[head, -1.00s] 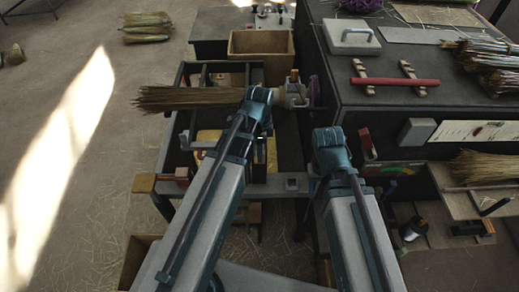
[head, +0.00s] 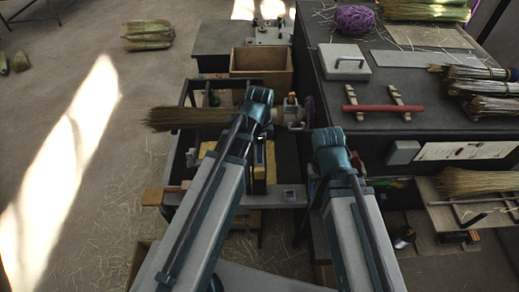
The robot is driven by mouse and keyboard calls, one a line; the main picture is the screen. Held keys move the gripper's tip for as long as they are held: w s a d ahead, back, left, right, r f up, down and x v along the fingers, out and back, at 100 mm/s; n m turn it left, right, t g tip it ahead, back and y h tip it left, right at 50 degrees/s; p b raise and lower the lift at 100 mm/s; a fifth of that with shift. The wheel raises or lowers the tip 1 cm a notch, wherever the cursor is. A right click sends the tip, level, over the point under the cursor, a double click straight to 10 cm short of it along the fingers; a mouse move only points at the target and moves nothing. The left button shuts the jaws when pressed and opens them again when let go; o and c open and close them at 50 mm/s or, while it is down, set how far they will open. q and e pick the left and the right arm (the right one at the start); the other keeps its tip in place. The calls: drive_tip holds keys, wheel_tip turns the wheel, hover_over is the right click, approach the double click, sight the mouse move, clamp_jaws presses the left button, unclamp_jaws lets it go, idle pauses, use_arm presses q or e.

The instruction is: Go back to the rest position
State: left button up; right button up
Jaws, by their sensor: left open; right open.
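My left arm reaches up from the bottom, with its blue joint (head: 258,97) in front of the winding frame. My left gripper (head: 258,180) hangs below that joint, partly covered by the arm, with nothing visible held in it. My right arm ends in a blue joint (head: 331,150) beside the dark bench. The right gripper is hidden behind its own arm. A straw broom (head: 188,117) lies across the winding frame (head: 174,165), bristles to the left, its other end at a grey clamp (head: 291,113). Both arms are apart from the broom as far as I can see.
The dark bench (head: 440,115) on the right holds a purple twine ball (head: 355,18), a grey lidded block (head: 344,62), a red bar (head: 383,108) and straw bundles (head: 484,90). A cardboard box (head: 261,66) stands behind the frame.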

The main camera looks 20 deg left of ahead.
use_arm(q)
drive_tip(key=shift+f, duration=0.1)
drive_tip(key=s+d+f+n+y+b, duration=0.1)
drive_tip(key=s+d+f+n+b, duration=0.6)
drive_tip(key=s+d+n, duration=0.2)
drive_tip(key=shift+s+d+n, duration=0.15)
drive_tip(key=shift+s+n, duration=0.45)
drive_tip(key=shift+n, duration=0.4)
idle(1.6)
